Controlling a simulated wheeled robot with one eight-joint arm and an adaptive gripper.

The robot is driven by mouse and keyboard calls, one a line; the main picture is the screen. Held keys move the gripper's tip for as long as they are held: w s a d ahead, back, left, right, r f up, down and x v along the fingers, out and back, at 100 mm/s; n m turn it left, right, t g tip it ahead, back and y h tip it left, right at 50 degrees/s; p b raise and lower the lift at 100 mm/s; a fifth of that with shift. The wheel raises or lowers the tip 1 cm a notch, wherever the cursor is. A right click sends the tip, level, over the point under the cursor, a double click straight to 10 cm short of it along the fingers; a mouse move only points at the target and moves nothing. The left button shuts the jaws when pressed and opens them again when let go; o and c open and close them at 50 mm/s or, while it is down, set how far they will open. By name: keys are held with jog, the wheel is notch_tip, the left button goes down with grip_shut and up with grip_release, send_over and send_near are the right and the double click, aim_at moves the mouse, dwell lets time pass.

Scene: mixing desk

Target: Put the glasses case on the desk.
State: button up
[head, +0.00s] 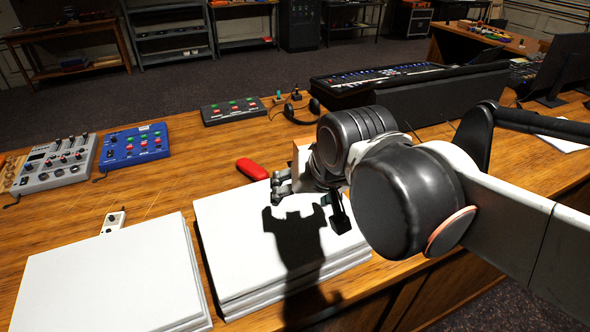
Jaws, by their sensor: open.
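A small red rounded object (252,168), which looks like the glasses case, lies on the wooden desk (185,195) just behind a stack of white sheets or boards. My gripper (311,203) is right of the red object and nearer to me, over the right white stack (235,245). Its fingers are spread open, with nothing seen between them. It casts a dark shadow on the stack. My arm hides part of the desk to the right.
A second white stack (110,280) lies at left. A grey mixer (55,163), a blue mixer (134,146), a button box (233,111) and headphones (300,110) stand behind. A large console (385,85) is at the back. Bare desk shows left of the red object.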

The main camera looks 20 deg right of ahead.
jog(key=s+f+n, duration=0.1)
jog(key=s+n, duration=0.1)
jog(key=s, duration=0.1)
jog(key=s+f+n, duration=0.1)
jog(key=shift+s+f+n, duration=0.3)
dwell(1.0)
